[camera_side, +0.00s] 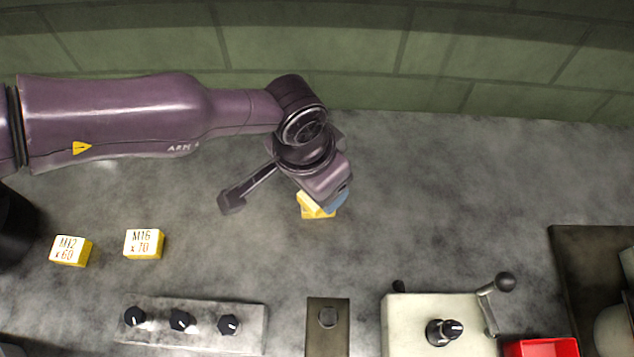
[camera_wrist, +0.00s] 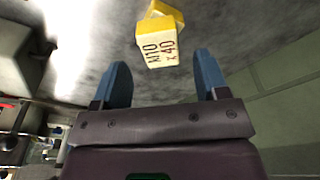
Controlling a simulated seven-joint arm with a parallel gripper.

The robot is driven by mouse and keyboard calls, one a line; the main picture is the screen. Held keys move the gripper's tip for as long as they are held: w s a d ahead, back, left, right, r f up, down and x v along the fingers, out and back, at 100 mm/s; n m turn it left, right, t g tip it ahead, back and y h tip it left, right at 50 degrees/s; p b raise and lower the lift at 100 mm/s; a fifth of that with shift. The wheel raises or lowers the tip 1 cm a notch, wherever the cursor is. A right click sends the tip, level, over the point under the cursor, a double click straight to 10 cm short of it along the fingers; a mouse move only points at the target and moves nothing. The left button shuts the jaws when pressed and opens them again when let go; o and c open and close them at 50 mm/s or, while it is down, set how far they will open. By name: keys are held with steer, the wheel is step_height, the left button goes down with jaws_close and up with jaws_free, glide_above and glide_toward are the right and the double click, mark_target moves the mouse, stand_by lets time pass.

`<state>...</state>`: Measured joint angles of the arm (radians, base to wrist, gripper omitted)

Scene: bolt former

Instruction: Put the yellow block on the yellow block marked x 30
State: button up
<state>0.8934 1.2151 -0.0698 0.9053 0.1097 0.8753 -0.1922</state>
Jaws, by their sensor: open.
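My gripper (camera_side: 336,199) is open, pointing down over the middle of the table; in the wrist view its two blue fingers (camera_wrist: 161,72) stand apart with nothing between them. A yellow block marked M10 x 40 (camera_wrist: 158,50) shows just beyond the fingertips. Another yellow block (camera_wrist: 167,13) shows partly behind it, turned at a different angle, its marking hidden. The two overlap in view; I cannot tell whether one rests fully on the other. In the side view this yellow pair (camera_side: 314,207) is partly covered by my gripper. No x 30 marking is readable.
Yellow blocks marked M12 x 60 (camera_side: 70,251) and M16 x 70 (camera_side: 144,244) sit at the left. A knob panel (camera_side: 196,343), a dark plate (camera_side: 328,343), a lever box (camera_side: 400,318) and a red tray (camera_side: 541,348) line the front. The table right of my gripper is clear.

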mark_target(308, 200)
step_height(308, 200, up, 9)
steer(key=a, duration=0.1)
steer(key=shift+s, duration=0.45)
steer(key=shift+f, duration=0.15)
steer(key=w+a+r+n+t, duration=0.1)
steer(key=w+a+r, duration=0.1)
steer(key=a+r, duration=0.45)
steer(key=w+a+r+n, duration=0.1)
steer(key=w+a+r, duration=0.2)
steer(key=a+r, duration=0.35)
steer(key=s+a+r+n+t, duration=0.1)
steer(key=s+a+r, duration=0.1)
steer(key=a+r, duration=0.35)
steer(key=s+a+r+n, duration=0.1)
steer(key=a+r, duration=0.1)
steer(key=a, duration=0.7)
steer(key=s+a+n+t+y, duration=0.1)
steer(key=s+a+n, duration=0.4)
steer(key=s+a, duration=1.2)
steer(key=shift+a+f+t, duration=0.45)
steer(key=shift+a+t, duration=0.1)
steer(key=shift+t, duration=0.15)
